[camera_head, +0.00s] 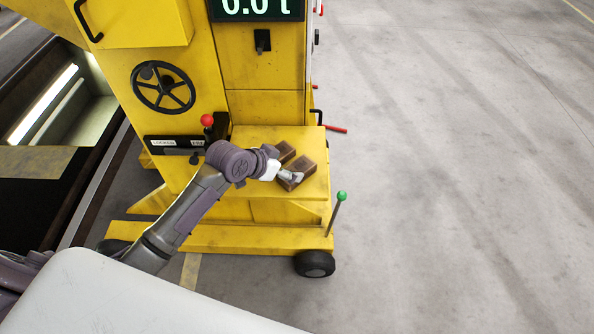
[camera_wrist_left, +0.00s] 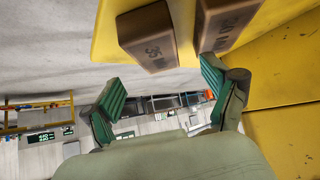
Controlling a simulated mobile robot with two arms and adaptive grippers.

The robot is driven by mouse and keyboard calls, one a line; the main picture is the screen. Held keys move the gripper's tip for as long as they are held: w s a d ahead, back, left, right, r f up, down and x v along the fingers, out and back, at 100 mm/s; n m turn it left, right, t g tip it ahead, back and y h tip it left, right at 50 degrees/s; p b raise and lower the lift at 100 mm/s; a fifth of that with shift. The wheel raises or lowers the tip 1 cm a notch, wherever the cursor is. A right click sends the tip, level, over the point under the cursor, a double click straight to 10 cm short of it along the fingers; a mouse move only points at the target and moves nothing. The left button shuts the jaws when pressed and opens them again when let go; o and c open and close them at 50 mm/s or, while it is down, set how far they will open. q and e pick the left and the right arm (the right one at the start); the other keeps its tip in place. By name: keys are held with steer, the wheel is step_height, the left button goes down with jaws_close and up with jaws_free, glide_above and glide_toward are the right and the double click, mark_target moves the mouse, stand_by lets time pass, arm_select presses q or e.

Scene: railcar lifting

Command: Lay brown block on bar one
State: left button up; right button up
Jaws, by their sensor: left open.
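Two brown blocks lie side by side on the yellow ledge of the lifting machine: the nearer block (camera_head: 304,166) and the farther block (camera_head: 285,150). In the left wrist view, one block (camera_wrist_left: 150,38) has a mark that looks like 35, and the other block (camera_wrist_left: 226,20) one that looks like 20. My left gripper (camera_head: 290,176) is open at the nearer block and covers part of it. In the wrist view its green-padded fingers (camera_wrist_left: 160,95) are apart with nothing between them. I cannot make out bar one. My right gripper is out of view.
The yellow machine (camera_head: 265,108) carries a black handwheel (camera_head: 163,87), a red-knobbed lever (camera_head: 207,121) and a display (camera_head: 256,8). A green-knobbed lever (camera_head: 341,197) stands at its right. A dark pit lies left. The grey floor (camera_head: 460,180) at right is clear.

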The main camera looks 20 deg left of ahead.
mark_target(296, 169)
arm_select(q)
steer(key=shift+p+x, duration=0.6)
steer(key=shift+x, duration=2.5)
steer(key=shift+s+f, duration=0.15)
steer(key=shift+s, duration=0.05)
steer(key=shift+c, duration=0.3)
steer(key=c, duration=1.4)
